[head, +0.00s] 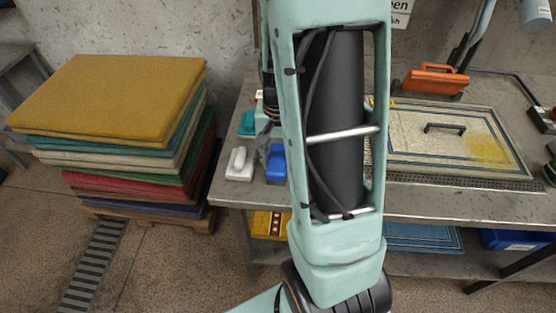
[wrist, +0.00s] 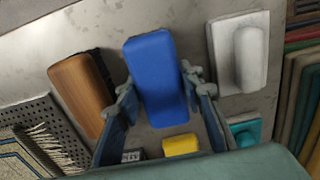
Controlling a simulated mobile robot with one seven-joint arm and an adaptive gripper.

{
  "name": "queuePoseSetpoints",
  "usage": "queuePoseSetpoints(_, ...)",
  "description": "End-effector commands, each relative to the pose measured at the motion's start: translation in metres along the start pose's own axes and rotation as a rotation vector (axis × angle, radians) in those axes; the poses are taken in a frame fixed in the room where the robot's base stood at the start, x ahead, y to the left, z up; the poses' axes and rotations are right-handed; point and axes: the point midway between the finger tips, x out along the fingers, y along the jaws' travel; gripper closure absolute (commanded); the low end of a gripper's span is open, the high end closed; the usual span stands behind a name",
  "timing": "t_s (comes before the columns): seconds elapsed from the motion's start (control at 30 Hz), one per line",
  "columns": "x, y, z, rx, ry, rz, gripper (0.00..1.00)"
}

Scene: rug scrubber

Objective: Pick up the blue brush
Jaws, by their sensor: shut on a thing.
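The blue brush (wrist: 155,75) is a rounded blue block in the middle of the wrist view. My gripper (wrist: 158,84) has one finger on each side of it and is shut on it. In the head view the blue brush (head: 276,168) shows near the left end of the metal table, partly hidden by my arm. My gripper (head: 264,146) shows there only as a small grey part beside the arm. I cannot tell whether the brush touches the table or is just above it.
A white brush (wrist: 245,55) and a teal one (wrist: 243,132) lie to the right, a brown brush (wrist: 80,92) to the left, and a yellow block (wrist: 180,145) nearby. A patterned rug (head: 410,155) lies on the table (head: 440,205). Stacked mats (head: 120,95) stand left.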

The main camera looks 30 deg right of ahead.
Motion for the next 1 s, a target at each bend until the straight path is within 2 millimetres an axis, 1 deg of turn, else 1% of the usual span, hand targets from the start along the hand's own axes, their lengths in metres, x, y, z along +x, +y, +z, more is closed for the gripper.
queuePoseSetpoints(0.03,-0.006,0.0,0.0,0.0,0.001,0.0,0.92)
queuePoseSetpoints(0.17,-0.018,0.0,0.0,0.0,0.001,0.0,0.92)
queuePoseSetpoints(0.27,-0.031,0.0,-0.001,0.0,0.002,0.0,0.92)
queuePoseSetpoints(0.3,-0.039,0.003,0.0,0.002,0.002,-0.001,0.92)
queuePoseSetpoints(0.57,-0.098,0.049,0.017,0.006,0.003,-0.001,0.92)
queuePoseSetpoints(0.7,-0.107,0.083,0.029,0.007,0.003,-0.001,0.92)
queuePoseSetpoints(0.8,-0.115,0.102,0.036,0.006,0.002,-0.001,0.92)
queuePoseSetpoints(0.9,-0.121,0.116,0.041,0.004,0.002,-0.001,0.92)
queuePoseSetpoints(1.0,-0.124,0.125,0.045,0.002,0.001,0.0,0.92)
